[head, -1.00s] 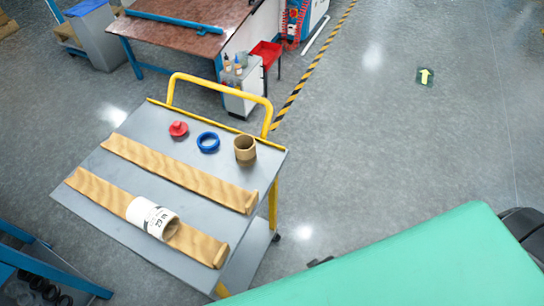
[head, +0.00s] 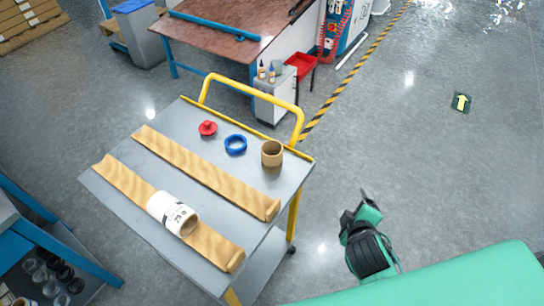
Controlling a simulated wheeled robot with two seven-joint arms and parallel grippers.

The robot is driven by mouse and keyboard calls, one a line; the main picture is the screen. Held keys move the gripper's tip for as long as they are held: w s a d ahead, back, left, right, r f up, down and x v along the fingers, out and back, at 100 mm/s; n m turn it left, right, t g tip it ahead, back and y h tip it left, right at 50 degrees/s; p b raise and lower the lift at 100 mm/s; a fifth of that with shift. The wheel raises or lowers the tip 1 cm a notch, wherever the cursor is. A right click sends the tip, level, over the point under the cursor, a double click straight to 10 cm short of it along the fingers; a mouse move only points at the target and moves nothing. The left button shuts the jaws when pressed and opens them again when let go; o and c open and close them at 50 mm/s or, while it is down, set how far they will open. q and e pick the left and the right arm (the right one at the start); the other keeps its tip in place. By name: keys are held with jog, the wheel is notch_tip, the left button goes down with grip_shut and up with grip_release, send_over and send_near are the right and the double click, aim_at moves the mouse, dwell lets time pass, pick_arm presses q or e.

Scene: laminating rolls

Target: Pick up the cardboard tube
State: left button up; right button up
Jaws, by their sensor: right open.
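A short brown cardboard tube (head: 272,153) stands upright on the grey cart (head: 222,170), near its right edge, with its open end up. A white roll with a printed label (head: 172,213) lies on its side on the nearer tan strip (head: 219,249). My right gripper (head: 359,206) is open and empty, over the floor to the right of the cart and apart from the tube. My left gripper is out of view.
A blue ring (head: 235,144) and a red cap (head: 207,128) sit left of the tube. A second tan strip (head: 200,171) lies in front of them. The cart's yellow handle (head: 250,84) rises behind. Open floor lies to the right.

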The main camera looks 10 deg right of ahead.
jog(key=w+r+n+t, duration=0.3)
jog(key=w+n, duration=0.1)
jog(key=n, duration=0.1)
jog(key=n+t+y, duration=0.3)
jog(key=n+y, duration=0.8)
jog(key=n, duration=1.5)
send_near(278, 162)
jog(key=p+x, duration=0.2)
jog(key=x, duration=0.4)
jog(key=shift+w+a, duration=0.1)
jog(key=shift+w, duration=0.25)
jog(key=p+x, duration=0.1)
jog(key=x, duration=0.3)
jog(key=shift+w+a, duration=0.1)
jog(key=shift+w, duration=0.3)
jog(key=shift+c, duration=0.4)
jog(key=c, duration=1)
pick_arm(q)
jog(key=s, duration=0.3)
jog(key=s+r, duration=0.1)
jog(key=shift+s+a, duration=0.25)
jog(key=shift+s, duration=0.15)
pick_arm(e)
jog(key=shift+o, duration=0.2)
